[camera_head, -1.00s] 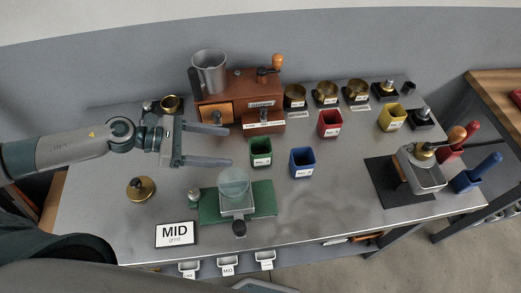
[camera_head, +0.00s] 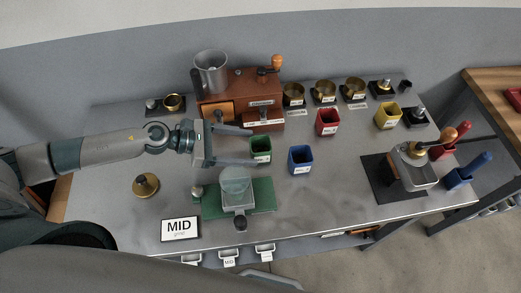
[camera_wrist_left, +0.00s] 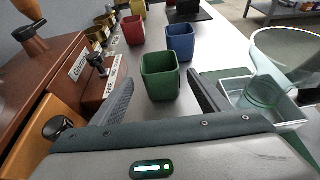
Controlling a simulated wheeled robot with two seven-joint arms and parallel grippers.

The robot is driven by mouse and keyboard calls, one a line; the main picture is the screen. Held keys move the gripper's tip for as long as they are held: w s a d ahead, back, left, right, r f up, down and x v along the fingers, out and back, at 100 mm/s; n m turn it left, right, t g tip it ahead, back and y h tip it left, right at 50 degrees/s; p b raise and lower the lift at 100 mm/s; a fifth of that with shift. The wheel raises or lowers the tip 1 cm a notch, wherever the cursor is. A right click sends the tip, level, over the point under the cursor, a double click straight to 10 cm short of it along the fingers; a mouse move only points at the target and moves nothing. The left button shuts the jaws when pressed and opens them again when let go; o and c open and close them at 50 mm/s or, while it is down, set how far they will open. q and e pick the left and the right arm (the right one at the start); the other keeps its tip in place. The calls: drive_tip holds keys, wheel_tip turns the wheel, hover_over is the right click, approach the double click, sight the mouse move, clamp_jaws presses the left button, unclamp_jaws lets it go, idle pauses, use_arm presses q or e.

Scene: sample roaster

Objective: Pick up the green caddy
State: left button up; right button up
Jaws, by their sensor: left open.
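The green caddy (camera_head: 261,151) is a small open square cup standing upright on the metal worktop (camera_head: 310,205). My left gripper (camera_head: 251,147) is open and level with the worktop, pointing right, with its fingertips at the caddy's near side. In the left wrist view the caddy (camera_wrist_left: 161,82) shows ahead, between the two spread fingers (camera_wrist_left: 160,88). Nothing is gripped. I cannot tell whether a finger touches the caddy. My right gripper is not in view.
The blue caddy (camera_head: 301,160) stands close to the right, and the red caddy (camera_head: 327,122) is behind it. The brown grinder (camera_head: 240,98) is just behind my left fingers. The scale with a glass cup (camera_head: 236,183) on a green mat (camera_head: 262,195) lies in front.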

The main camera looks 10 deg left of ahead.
sight(260, 149)
use_arm(q)
drive_tip(key=shift+w+d+p, duration=0.15)
drive_tip(key=shift+d+p, duration=0.25)
drive_tip(key=shift+d, duration=0.05)
drive_tip(key=p+x, duration=0.2)
drive_tip(key=x, duration=0.1)
drive_tip(key=shift+d+f, duration=0.2)
drive_tip(key=shift+d, duration=0.05)
drive_tip(key=shift+w+d+f, duration=0.15)
drive_tip(key=shift+d+f, duration=0.05)
drive_tip(key=shift+d, duration=0.05)
drive_tip(key=c, duration=1.2)
